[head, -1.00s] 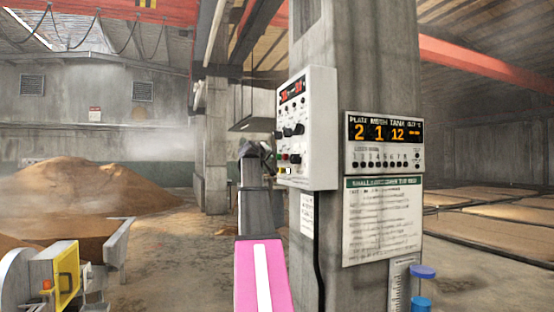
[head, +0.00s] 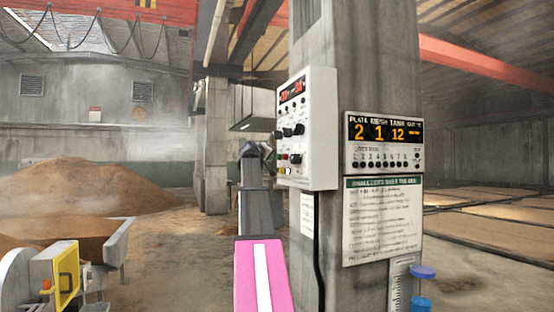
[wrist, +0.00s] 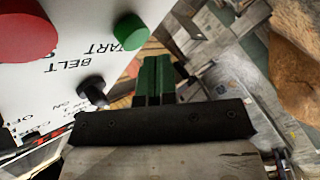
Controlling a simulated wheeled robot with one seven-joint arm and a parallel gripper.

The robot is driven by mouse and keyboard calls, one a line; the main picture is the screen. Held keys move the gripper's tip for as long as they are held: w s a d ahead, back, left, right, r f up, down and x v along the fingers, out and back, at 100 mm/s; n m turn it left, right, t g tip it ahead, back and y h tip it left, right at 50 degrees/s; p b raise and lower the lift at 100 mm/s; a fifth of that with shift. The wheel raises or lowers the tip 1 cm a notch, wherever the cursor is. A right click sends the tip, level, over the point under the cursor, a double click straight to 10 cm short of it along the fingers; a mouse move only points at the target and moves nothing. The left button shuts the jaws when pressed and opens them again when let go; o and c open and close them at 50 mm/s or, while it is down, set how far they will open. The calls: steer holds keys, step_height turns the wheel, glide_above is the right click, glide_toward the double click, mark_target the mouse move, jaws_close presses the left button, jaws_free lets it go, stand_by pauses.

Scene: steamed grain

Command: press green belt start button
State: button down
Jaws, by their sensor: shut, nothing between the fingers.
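The green button (wrist: 131,31) sticks out of the white control panel (wrist: 65,75) in the wrist view, beside the upside-down words BELT START. My gripper (wrist: 158,64) is shut and empty, its green fingers together just beside and below the button in the picture. A gap shows between them in this view; the depth is hard to judge. In the head view the control box (head: 318,125) hangs on the concrete pillar, and the end of my arm is close to its left side. The fingertips are not clear there.
A large red button (wrist: 25,28) and a black knob (wrist: 93,90) share the panel near the green button. The pillar (head: 350,50) carries a display (head: 385,142) and a notice (head: 382,222). A grain heap (head: 90,185) and a yellow-framed machine (head: 66,274) stand left.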

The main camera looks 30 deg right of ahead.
steer(key=shift+d, duration=0.2)
stand_by(0.6)
steer(key=shift+s+d, duration=0.1)
steer(key=shift+d, duration=0.1)
steer(key=shift+s+d, duration=0.1)
steer(key=shift+d, duration=0.4)
stand_by(0.9)
steer(key=shift+a, duration=0.1)
steer(key=shift+w+a, duration=0.2)
steer(key=shift+a, duration=0.6)
steer(key=a, duration=0.2)
steer(key=w+a, duration=0.1)
steer(key=a, duration=0.1)
steer(key=shift+w+a, duration=0.1)
steer(key=shift+a, duration=0.3)
steer(key=shift+f, duration=0.1)
stand_by(0.8)
